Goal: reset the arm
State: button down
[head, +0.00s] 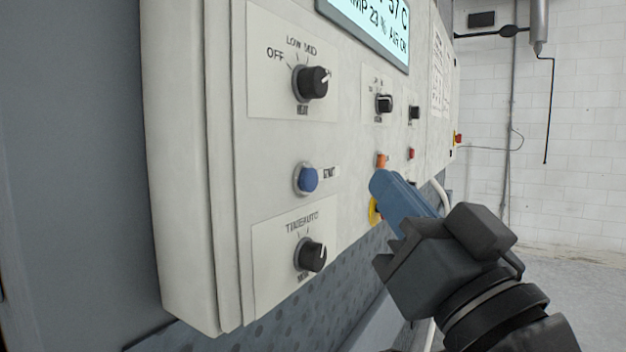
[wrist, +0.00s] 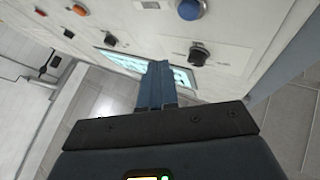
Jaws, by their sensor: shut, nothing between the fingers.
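My gripper (head: 380,182) has blue fingers that are together with nothing between them. In the head view it is in front of the right part of the white control panel (head: 212,150), its fingertips just below an orange button (head: 382,160) in the picture. I cannot tell whether the tips touch the panel. In the wrist view my gripper (wrist: 158,68) points toward the panel, with its tips over the lit display (wrist: 120,62).
The panel carries a heat knob (head: 312,82), a blue start button (head: 307,179), a lower mode knob (head: 312,256), smaller knobs and a red button (head: 411,153). A yellow part (head: 374,212) is partly hidden behind my gripper. Open floor (head: 585,285) lies at right.

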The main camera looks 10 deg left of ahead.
jog(key=s+d+f+m+h, duration=0.1)
jog(key=s+d+f+h, duration=0.25)
jog(key=f, duration=0.45)
jog(key=s+d+f+m+g+h, duration=0.1)
jog(key=s+d+f+h, duration=0.15)
jog(key=d+f, duration=0.4)
jog(key=s+d+f+m+h, duration=0.2)
jog(key=s+d+f, duration=0.1)
jog(key=f, duration=0.7)
jog(key=s+d+f+g+h, duration=0.1)
jog(key=s+d+f, duration=0.1)
jog(key=s, duration=0.7)
jog(key=s+d+f+g+h, duration=0.1)
jog(key=s+d+f+h, duration=0.1)
jog(key=s, duration=0.7)
jog(key=s+d+f+g+h, duration=0.1)
jog(key=s+d+f+g, duration=0.1)
jog(key=s+d+f, duration=0.2)
jog(key=s+f, duration=0.2)
jog(key=s, duration=0.2)
jog(key=shift+s+h, duration=0.3)
jog(key=shift+s, duration=0.1)
